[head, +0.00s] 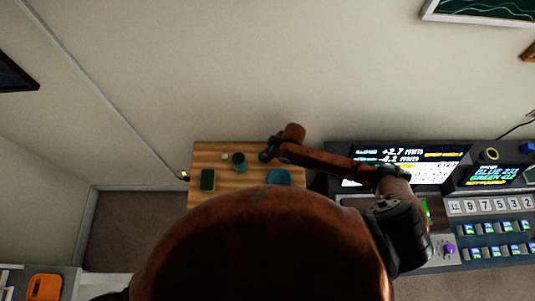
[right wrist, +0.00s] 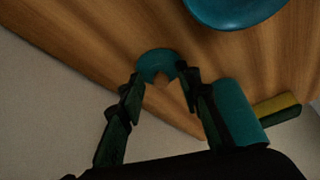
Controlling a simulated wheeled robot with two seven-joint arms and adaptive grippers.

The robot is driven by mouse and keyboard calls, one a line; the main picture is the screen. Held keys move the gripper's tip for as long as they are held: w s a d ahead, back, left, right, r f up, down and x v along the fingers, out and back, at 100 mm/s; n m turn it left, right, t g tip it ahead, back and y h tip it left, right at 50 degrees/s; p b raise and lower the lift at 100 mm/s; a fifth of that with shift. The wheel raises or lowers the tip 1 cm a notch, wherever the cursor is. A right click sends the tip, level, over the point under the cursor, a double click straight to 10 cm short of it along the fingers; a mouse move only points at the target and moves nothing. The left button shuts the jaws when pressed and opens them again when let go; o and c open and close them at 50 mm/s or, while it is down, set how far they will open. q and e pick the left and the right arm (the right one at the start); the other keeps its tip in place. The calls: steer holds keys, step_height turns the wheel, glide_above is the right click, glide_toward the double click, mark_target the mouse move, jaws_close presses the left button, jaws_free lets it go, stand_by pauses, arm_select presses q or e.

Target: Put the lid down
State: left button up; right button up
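The lid looks like a small teal disc (right wrist: 157,63). In the right wrist view it lies just beyond my right fingertips, over the wooden table. In the head view it shows as a teal spot (head: 263,157) by the gripper. My right gripper (head: 270,149) is open, and bare wood shows between its fingers (right wrist: 164,80). I cannot tell whether a fingertip touches the lid's edge. A teal jar (head: 239,162) stands to the left of the lid in the head view; it also shows in the right wrist view (right wrist: 241,110). My left gripper is not in view.
A green box (head: 207,180) and a small white item (head: 224,156) are on the wooden table (head: 222,192). A console with screens (head: 405,165) stands at the right.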

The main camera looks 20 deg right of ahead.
steer(key=v, duration=1.2)
steer(key=shift+r, duration=0.1)
